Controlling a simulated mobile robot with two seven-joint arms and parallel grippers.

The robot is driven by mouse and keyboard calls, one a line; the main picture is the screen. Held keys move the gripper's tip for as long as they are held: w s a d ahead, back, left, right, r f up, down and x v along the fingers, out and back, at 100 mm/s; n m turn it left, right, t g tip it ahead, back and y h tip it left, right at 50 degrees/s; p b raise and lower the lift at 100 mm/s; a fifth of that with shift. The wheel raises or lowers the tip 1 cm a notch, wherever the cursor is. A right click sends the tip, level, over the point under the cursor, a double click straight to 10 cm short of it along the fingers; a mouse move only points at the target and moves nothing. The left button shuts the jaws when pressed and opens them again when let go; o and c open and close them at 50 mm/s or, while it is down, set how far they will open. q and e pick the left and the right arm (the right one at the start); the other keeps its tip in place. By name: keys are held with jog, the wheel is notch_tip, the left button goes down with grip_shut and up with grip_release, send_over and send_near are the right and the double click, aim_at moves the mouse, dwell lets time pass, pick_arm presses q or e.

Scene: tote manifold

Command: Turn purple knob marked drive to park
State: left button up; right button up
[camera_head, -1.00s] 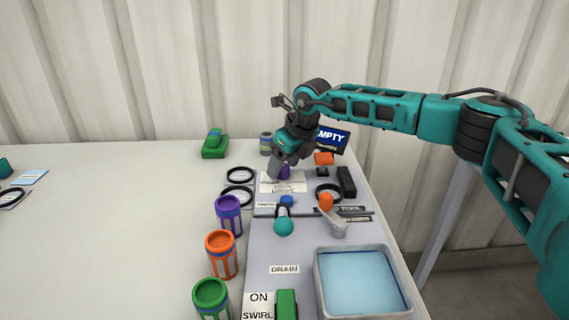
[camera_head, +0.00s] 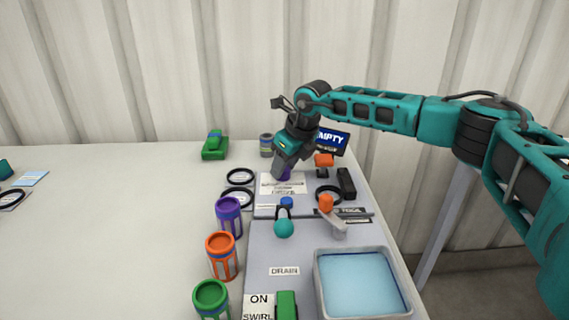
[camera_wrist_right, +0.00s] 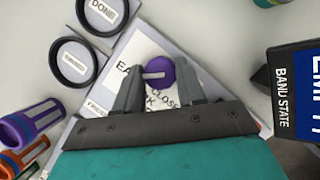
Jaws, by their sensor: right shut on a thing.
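The purple knob (camera_head: 286,173) is on the grey panel, above a white label plate (camera_head: 283,188); my fingers partly cover it in the head view. In the right wrist view the purple knob (camera_wrist_right: 160,73) shows a pale pointer line and sits between two grey fingers. My right gripper (camera_head: 281,171) reaches down from the right and is shut on the knob, one finger on each side in the wrist view (camera_wrist_right: 158,78). The label text is partly hidden; I cannot tell which word the pointer meets. My left gripper is out of view.
A display reading EMPTY (camera_head: 333,139) stands behind the gripper. Purple (camera_head: 228,216), orange (camera_head: 221,256) and green (camera_head: 211,298) canisters line the left side. The left table is mostly clear.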

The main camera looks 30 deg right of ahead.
jog(key=shift+n+y+p, duration=0.4)
jog(key=shift+n+p, duration=0.25)
jog(key=shift+n, duration=0.55)
jog(key=shift+d+n+g+y, duration=0.1)
jog(key=shift+n+g+y, duration=0.25)
jog(key=shift+n, duration=0.45)
jog(key=shift+w+n+g+y, duration=0.1)
jog(key=shift+n+g+y, duration=0.25)
jog(key=shift+n, duration=0.85)
jog(key=shift+n+g, duration=0.4)
jog(key=shift+n, duration=0.9)
jog(key=o, duration=1)
jog(key=shift+o, duration=0.2)
jog(key=shift+d, duration=0.1)
